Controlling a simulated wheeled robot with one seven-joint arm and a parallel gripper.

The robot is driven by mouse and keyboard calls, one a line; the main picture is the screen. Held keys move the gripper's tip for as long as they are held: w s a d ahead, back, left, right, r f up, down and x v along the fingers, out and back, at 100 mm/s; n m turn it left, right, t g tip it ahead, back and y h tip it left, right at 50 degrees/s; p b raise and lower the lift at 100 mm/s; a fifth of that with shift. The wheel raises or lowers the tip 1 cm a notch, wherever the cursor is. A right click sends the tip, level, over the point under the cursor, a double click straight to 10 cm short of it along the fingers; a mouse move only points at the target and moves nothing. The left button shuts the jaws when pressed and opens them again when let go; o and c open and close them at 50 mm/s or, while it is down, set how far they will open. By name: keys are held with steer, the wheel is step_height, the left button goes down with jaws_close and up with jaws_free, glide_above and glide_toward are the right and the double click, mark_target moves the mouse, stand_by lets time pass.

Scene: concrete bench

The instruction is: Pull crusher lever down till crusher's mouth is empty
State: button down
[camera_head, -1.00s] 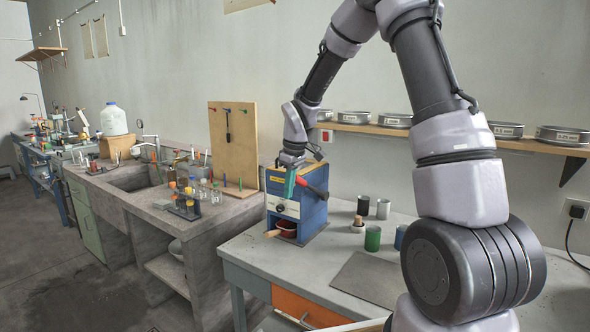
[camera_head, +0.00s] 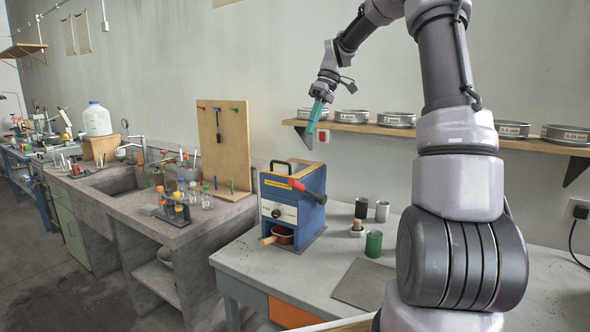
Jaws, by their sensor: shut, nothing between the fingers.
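The crusher (camera_head: 290,212) is a blue and cream box on the grey bench, with a black handle on top. The crusher's mouth cannot be made out from here. A dark red bowl (camera_head: 283,236) sits in the opening at the crusher's base. My gripper (camera_head: 311,131) has teal fingers, is shut and empty, and hangs above the crusher, apart from the lever.
A green cup (camera_head: 373,244), dark and grey cups and a mortar (camera_head: 356,229) stand right of the crusher. A flat grey plate (camera_head: 364,283) lies at the front. A wall shelf (camera_head: 420,137) with several sieves is behind my gripper. A pegboard (camera_head: 224,149) stands to the left.

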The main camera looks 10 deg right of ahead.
steer(key=x, duration=1.4)
steer(key=shift+s+a, duration=0.1)
